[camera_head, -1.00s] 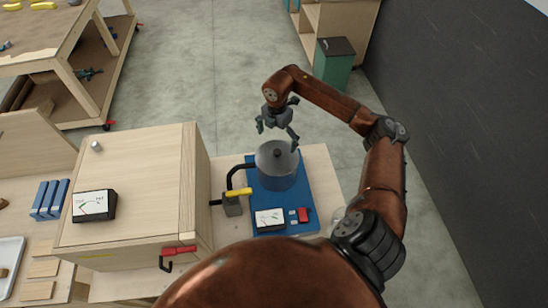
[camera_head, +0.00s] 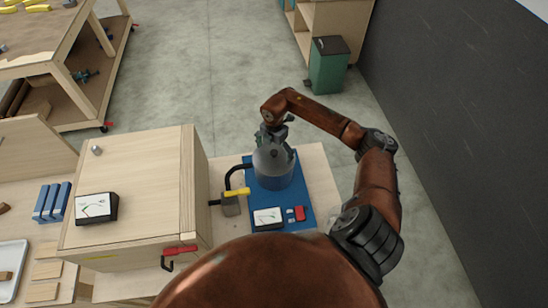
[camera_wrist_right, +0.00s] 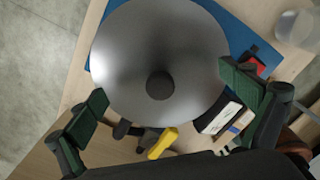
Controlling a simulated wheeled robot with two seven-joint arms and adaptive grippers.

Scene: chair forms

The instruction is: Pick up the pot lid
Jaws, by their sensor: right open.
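The pot lid (camera_wrist_right: 160,45) is a grey metal disc with a dark round knob (camera_wrist_right: 160,85), and it fills much of the right wrist view. My right gripper is over the lid. In the right wrist view its two green-padded fingers (camera_wrist_right: 165,108) are wide apart, with the knob between and beyond them. They hold nothing. My left gripper is not in view.
The blue board (camera_head: 300,192) also carries a display box (camera_head: 267,218) and a red part (camera_head: 299,213). A large wooden box (camera_head: 135,185) stands further left. Floor is clear behind.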

